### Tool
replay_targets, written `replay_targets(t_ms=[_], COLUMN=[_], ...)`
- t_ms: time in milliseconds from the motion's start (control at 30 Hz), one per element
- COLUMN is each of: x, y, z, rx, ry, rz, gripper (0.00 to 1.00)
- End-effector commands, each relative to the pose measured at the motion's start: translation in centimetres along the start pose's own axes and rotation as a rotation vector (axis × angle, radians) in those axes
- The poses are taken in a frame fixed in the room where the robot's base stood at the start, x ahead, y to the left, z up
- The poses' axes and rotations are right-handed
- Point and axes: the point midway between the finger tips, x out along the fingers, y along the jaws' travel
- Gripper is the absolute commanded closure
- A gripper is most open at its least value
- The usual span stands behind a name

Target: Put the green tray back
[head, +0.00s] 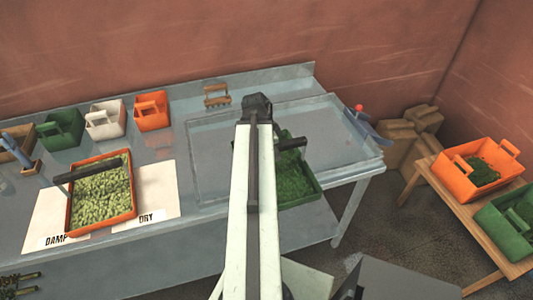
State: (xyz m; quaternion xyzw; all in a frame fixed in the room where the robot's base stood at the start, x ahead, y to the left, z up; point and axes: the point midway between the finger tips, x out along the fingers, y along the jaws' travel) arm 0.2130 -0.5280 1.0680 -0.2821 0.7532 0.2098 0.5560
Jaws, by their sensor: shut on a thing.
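The green tray (305,192) is low-walled and holds dark green powder or granules. It shows in the middle of the head view, largely behind my pale arm. I cannot see the fingertips or whether the tray touches the bench.
An orange tray (132,208) of pale green granules lies on white mats marked DAMP and DRY. Small green, white and orange bins (152,122) line the bench's back. A clear-walled frame (330,150) surrounds the bench's right part. A wooden side table (430,190) holds orange and green trays.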

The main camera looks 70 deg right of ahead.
Motion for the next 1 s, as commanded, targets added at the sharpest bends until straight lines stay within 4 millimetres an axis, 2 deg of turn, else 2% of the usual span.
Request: replay_targets(t_ms=[267,367,800,900,1000], x=[0.3,0.6,3.0,3.2,3.3], y=[0.4,-0.4,-11.9,-13.3,-13.8], z=[-1.2,-1.6,-5.3,-5.8,-5.9], rx=[0.021,0.025,0.028,0.028,0.029], ry=[0.0,0.0,0.0,0.0,0.0], rz=[0.007,0.007,0.007,0.007,0.007], gripper=[1.0,1.0,1.0,1.0,1.0])
